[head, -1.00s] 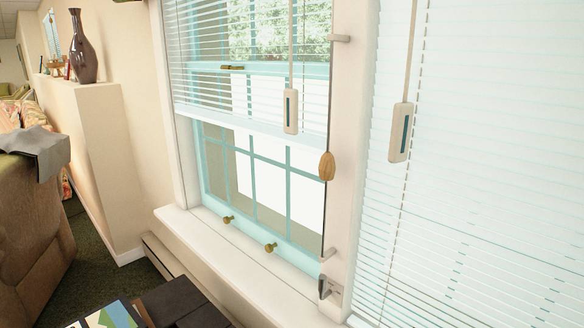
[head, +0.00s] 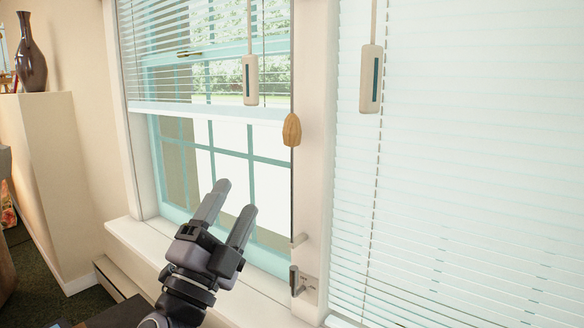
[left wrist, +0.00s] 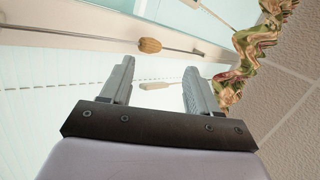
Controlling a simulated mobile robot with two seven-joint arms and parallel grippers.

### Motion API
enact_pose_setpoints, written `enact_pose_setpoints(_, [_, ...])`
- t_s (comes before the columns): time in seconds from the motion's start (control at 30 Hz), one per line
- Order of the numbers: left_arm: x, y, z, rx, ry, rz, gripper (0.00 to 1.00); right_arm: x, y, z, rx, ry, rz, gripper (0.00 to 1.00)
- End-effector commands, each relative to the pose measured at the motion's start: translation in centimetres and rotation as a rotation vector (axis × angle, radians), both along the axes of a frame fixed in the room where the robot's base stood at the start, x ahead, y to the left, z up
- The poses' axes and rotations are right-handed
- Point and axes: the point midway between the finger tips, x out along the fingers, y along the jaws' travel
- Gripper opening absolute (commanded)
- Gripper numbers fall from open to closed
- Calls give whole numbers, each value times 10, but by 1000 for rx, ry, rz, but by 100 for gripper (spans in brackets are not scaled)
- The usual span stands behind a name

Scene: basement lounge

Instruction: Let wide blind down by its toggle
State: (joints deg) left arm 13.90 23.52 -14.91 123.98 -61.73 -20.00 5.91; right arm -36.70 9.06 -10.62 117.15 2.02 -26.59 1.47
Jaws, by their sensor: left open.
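A slatted white blind (head: 200,40) hangs partway down the left window, its bottom rail above bare panes. Another blind (head: 460,170) covers the right window as far down as I see. A wooden acorn-shaped knob (head: 292,130) hangs on a cord by the post; it also shows in the left wrist view (left wrist: 150,46). A small grey lever (head: 296,281) sits low on the post, beside a tiny label. My left gripper (head: 236,197) is open and empty, below and left of the knob in the head view, apart from it. My right gripper is out of view.
Two pale handles with dark slots, one left (head: 250,80) and one right (head: 371,80), hang in front of the blinds. The sill (head: 140,240) runs below. A dark vase (head: 31,55) stands on the half wall.

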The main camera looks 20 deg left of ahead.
Motion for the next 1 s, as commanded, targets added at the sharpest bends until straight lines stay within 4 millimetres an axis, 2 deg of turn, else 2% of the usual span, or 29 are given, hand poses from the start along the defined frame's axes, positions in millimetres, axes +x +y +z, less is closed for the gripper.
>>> enact_pose_setpoints(0.03, [0,-14,24,124,-88,-17,61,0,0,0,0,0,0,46])
enact_pose_setpoints(0.13, [-1,-43,55,387,-233,-38,61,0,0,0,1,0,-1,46])
enact_pose_setpoints(0.23, [1,-67,73,661,-335,-39,61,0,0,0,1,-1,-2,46])
enact_pose_setpoints(0.37, [14,-84,83,1025,-399,2,61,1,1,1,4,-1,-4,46])
enact_pose_setpoints(0.47, [33,-79,87,1293,-387,66,61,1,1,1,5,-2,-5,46])
enact_pose_setpoints(0.63, [62,-48,96,1620,-281,189,61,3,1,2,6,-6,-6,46])
enact_pose_setpoints(0.8, [76,-21,104,1770,-182,270,61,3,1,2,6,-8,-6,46])
enact_pose_setpoints(0.9, [81,-16,105,1798,-158,285,61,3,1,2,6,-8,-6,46])
enact_pose_setpoints(1.0, [88,-20,106,1799,-155,286,61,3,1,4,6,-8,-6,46])
